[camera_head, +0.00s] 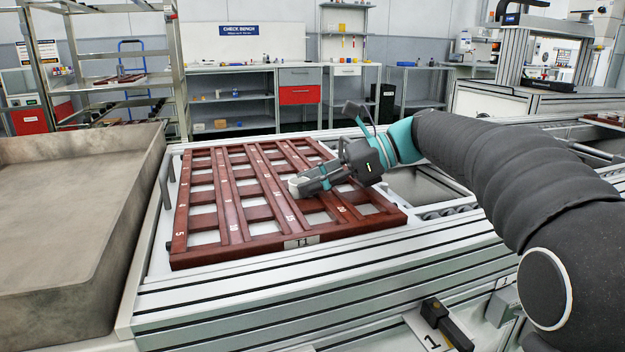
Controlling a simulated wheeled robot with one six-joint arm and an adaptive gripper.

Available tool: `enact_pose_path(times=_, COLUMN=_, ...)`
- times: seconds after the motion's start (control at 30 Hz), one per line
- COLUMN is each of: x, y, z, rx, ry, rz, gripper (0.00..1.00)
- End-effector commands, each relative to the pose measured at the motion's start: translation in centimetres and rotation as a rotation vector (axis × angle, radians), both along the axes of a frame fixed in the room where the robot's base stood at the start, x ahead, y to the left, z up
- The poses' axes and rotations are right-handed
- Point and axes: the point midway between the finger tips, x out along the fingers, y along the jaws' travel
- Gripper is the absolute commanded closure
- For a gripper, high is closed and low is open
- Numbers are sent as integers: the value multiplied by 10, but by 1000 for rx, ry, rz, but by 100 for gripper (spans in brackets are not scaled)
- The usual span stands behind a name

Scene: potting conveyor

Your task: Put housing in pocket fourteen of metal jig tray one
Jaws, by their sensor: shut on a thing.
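The metal jig tray (225,256) is a dark red-brown grid of open pockets, lying flat on the conveyor. Numbers are painted on its bars; 5, 10, 15 and 20 seem to run along the near row. My gripper (306,183) reaches in from the right, low over the middle of the tray. It is shut on a small whitish housing (294,188) at its tips. The housing is just behind the near row, around the column ending in 15. I cannot tell whether it touches the tray. The gripper hides part of the pockets behind it.
A large grey metal bin (70,215) stands left of the tray. The conveyor's near rails (330,285) carry a black clamp-like part (440,318) by a "1" label. A shelf rack (120,80) and check bench (245,85) stand behind. Several tray pockets look empty.

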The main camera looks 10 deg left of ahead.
Motion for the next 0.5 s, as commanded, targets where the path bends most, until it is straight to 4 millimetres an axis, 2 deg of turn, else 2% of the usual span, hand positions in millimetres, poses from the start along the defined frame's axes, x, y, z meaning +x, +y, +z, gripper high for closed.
enact_pose_path(times=0.23, x=0, y=0, z=-9, rx=-4, ry=4, rz=0, gripper=81)
enact_pose_path(times=0.27, x=0, y=0, z=-9, rx=-5, ry=5, rz=1, gripper=57)
enact_pose_path(times=0.3, x=0, y=0, z=-10, rx=-6, ry=5, rz=0, gripper=54)
enact_pose_path(times=0.5, x=1, y=-1, z=-12, rx=-9, ry=8, rz=-1, gripper=54)
